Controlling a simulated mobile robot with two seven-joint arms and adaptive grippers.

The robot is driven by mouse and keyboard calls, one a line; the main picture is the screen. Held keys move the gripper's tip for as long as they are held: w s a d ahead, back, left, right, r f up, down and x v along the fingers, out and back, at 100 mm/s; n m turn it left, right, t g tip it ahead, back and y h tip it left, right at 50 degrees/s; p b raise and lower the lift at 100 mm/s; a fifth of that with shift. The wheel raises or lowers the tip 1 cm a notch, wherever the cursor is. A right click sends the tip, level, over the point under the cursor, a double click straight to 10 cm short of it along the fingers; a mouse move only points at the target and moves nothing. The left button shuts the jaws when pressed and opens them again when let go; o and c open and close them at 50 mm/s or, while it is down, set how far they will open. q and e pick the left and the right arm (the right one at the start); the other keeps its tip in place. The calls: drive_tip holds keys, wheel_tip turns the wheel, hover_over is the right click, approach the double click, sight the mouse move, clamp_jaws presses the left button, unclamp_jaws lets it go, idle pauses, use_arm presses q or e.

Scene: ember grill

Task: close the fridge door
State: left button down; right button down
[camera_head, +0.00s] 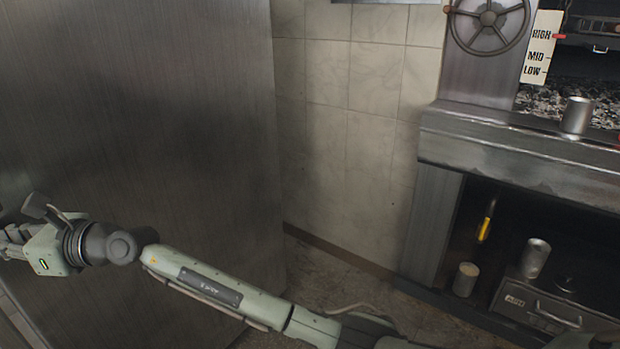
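A large brushed steel panel (150,110) of the fridge fills the left side of the view. I cannot tell whether it is the door's face or the fridge's side, and no handle shows. My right arm comes in from the lower right and stretches left in front of the panel's lower part. My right gripper (14,240) is at the far left edge, partly cut off by the frame. Whether it touches the steel or is open or shut is unclear. My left gripper is out of view.
A tiled wall (345,130) and dark floor (320,275) lie right of the panel. At the right stands a steel grill (520,150) with a handwheel (488,20) and a metal cup (577,115) on its ledge. Two more cups (535,258) (465,279) and a drawer unit (540,308) are below.

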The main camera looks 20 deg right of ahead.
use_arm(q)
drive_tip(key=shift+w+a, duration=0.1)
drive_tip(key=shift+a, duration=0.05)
use_arm(e)
drive_tip(key=shift+w+a+r, duration=0.3)
drive_tip(key=shift+r, duration=0.05)
